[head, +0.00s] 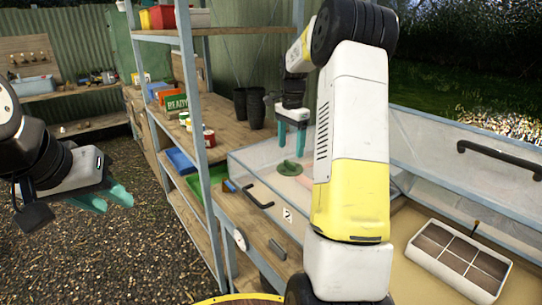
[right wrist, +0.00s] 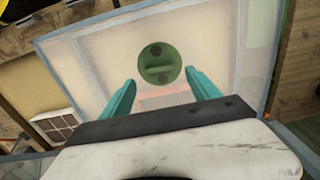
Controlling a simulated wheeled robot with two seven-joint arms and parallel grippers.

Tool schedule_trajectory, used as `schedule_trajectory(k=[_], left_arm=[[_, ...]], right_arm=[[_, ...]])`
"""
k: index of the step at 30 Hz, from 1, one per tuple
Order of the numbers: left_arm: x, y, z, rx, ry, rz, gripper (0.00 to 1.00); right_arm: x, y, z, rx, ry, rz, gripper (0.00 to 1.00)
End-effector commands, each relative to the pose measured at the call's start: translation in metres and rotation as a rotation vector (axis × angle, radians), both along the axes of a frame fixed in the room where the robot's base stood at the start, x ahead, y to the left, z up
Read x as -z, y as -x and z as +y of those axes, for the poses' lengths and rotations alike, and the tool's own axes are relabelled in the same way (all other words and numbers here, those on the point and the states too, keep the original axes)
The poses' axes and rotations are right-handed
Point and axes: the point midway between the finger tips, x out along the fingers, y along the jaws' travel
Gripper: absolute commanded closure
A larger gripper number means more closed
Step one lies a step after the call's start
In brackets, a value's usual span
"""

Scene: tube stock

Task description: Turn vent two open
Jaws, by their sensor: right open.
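The vent is a round green disc (head: 289,168) on the clear lid of a box marked 2 (head: 287,214). In the right wrist view the green disc (right wrist: 160,63) has a raised bar across its middle and dark spots above and below it. My right gripper (head: 291,128) is open, its teal fingers pointing down above the disc. In the right wrist view my right gripper (right wrist: 161,92) has its fingers either side of the disc's lower part, with nothing between them. My left gripper (head: 112,200) is open and empty over the gravel at the left.
The lid has a dark handle (head: 258,196). A metal-framed shelf (head: 190,110) stands to the left, and dark pots (head: 250,108) stand behind.

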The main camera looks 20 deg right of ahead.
Motion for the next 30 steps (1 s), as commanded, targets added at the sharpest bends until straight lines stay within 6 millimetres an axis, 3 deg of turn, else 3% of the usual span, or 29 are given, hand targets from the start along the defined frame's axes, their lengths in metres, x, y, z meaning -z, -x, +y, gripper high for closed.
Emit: schedule_trajectory(k=[9,21,30], left_arm=[[0.0,0.0,0.0,0.0,0.0,0.0,0.66],[0.0,0.0,0.0,0.0,0.0,0.0,0.66],[0.0,0.0,0.0,0.0,0.0,0.0,0.66]], right_arm=[[0.049,0.001,0.0,-0.001,-0.001,0.001,0.29],[0.059,0.0,0.0,-0.002,0.0,-0.001,0.29],[0.058,0.0,0.0,-0.002,0.0,-0.001,0.86]])
